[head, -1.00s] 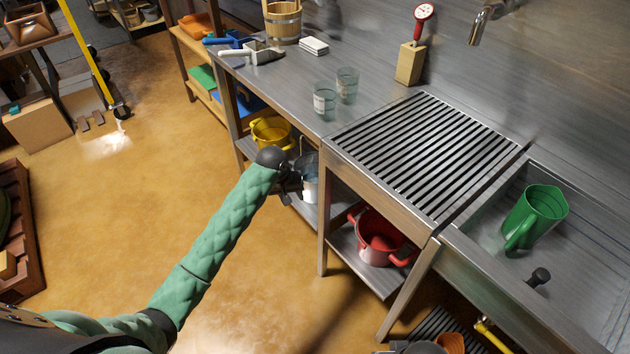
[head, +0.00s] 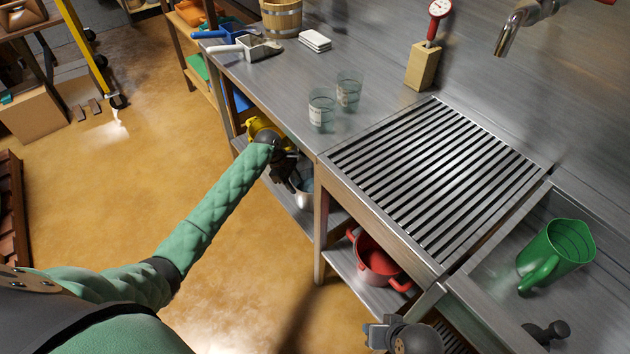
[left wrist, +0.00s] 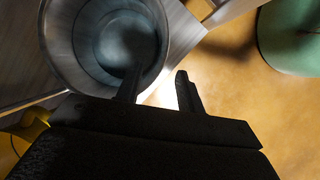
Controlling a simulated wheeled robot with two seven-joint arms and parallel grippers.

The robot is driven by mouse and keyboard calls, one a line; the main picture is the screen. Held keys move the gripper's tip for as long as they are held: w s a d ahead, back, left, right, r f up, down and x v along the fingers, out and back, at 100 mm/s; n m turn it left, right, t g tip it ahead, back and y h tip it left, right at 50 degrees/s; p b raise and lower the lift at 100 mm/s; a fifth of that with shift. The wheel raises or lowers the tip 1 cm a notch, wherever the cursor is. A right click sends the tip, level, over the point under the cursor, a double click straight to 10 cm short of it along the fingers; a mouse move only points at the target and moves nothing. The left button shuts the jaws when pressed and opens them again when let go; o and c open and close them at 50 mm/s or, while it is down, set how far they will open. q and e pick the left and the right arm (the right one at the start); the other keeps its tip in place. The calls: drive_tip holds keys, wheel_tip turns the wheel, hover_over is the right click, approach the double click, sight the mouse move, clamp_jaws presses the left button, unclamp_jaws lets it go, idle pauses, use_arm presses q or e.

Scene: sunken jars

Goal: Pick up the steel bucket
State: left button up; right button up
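The steel bucket (head: 304,192) stands on the lower shelf under the steel counter, partly hidden by my left gripper (head: 290,178). In the left wrist view the bucket (left wrist: 70,45) shows from above, with its round open mouth and an empty-looking inside. My left gripper (left wrist: 158,88) is open there. One finger lies over the bucket's mouth and the other is outside its rim, with a gap between them. I cannot tell whether either finger touches the wall. My right gripper (head: 378,335) shows partly at the bottom edge; its fingers are unclear.
A yellow pot (head: 262,127) stands close behind the bucket on the shelf. A red pot (head: 377,262) is on the shelf to the right, past a counter leg (head: 320,225). Two glasses stand on the counter (head: 270,85) above.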

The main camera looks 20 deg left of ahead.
sight(300, 189)
use_arm(q)
drive_tip(key=shift+x, duration=1.15)
drive_tip(key=shift+d+x, duration=0.2)
drive_tip(key=shift+x, duration=2.05)
drive_tip(key=shift+r, duration=0.1)
clamp_jaws()
drive_tip(key=shift+r, duration=0.1)
